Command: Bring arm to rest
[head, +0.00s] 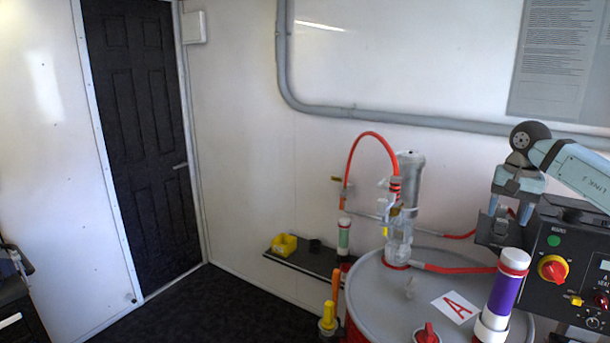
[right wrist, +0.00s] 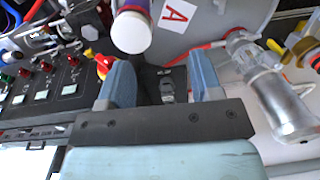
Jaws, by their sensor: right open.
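My right arm (head: 575,165) comes in from the right edge of the head view. Its gripper (head: 508,208) points down just above a dark bracket (head: 490,232) at the left side of the black control box. In the right wrist view the two blue fingers of the gripper (right wrist: 162,78) are apart. A small grey-black fitting (right wrist: 167,90) shows between them; I cannot tell whether they touch it. Nothing is held. My left gripper is not seen.
The control box (head: 550,240) has a red-yellow knob (head: 553,268). A purple-and-white cylinder (head: 505,290) stands before it. A grey drum (head: 375,300) carries a clear pump (head: 402,230) with red hoses. Floor by the black door (head: 135,140) is clear.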

